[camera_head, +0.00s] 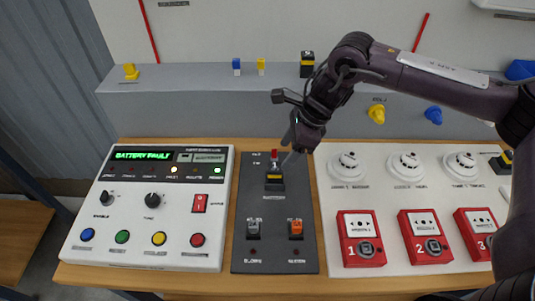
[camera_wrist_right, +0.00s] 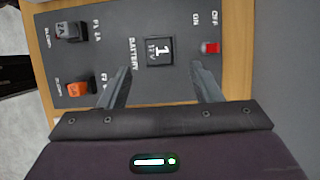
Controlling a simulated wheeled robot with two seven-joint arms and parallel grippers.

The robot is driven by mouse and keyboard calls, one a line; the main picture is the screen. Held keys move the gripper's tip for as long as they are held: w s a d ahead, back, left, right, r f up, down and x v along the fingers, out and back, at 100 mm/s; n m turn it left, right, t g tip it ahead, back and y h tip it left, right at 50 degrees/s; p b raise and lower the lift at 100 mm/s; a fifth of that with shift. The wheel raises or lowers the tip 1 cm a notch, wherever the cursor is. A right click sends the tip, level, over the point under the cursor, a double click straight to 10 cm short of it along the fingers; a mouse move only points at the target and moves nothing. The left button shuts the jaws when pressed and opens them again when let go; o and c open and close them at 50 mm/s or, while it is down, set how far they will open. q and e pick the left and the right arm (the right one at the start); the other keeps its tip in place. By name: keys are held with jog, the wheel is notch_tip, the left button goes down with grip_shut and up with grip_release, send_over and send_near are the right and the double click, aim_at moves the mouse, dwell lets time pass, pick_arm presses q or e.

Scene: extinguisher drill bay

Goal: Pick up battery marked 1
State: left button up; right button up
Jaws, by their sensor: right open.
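The battery marked 1 (camera_head: 275,178) is a small black block with a yellow band, seated in the slot of the dark panel (camera_head: 240,220). In the right wrist view, its square top with a white 1 (camera_wrist_right: 160,51) faces the camera. My right gripper (camera_head: 289,150) is above and just behind the battery in the head view. In the wrist view, its two fingers (camera_wrist_right: 161,82) are spread with nothing between them, one to each side of the battery's line. No contact with the battery shows. My left gripper is not in view.
On the dark panel are a red switch (camera_head: 274,154), a grey fuse (camera_head: 254,228) and an orange fuse (camera_head: 296,228). Another black-and-yellow block (camera_head: 307,65) stands on the back ledge. A white control box (camera_head: 150,225) is at left; red call points (camera_head: 361,238) are at right.

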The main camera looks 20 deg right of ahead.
aim_at(275, 167)
jog(key=shift+p+x, duration=0.5)
jog(key=shift+x, duration=0.6)
jog(key=shift+s+a+f+p, duration=0.15)
jog(key=shift+a+f+p, duration=0.15)
jog(key=p+x, duration=0.2)
jog(key=x, duration=0.2)
jog(key=shift+a+f, duration=0.1)
jog(key=shift+f, duration=0.2)
jog(key=c, duration=0.5)
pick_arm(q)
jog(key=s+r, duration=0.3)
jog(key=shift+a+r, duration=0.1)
pick_arm(e)
jog(key=c, duration=0.8)
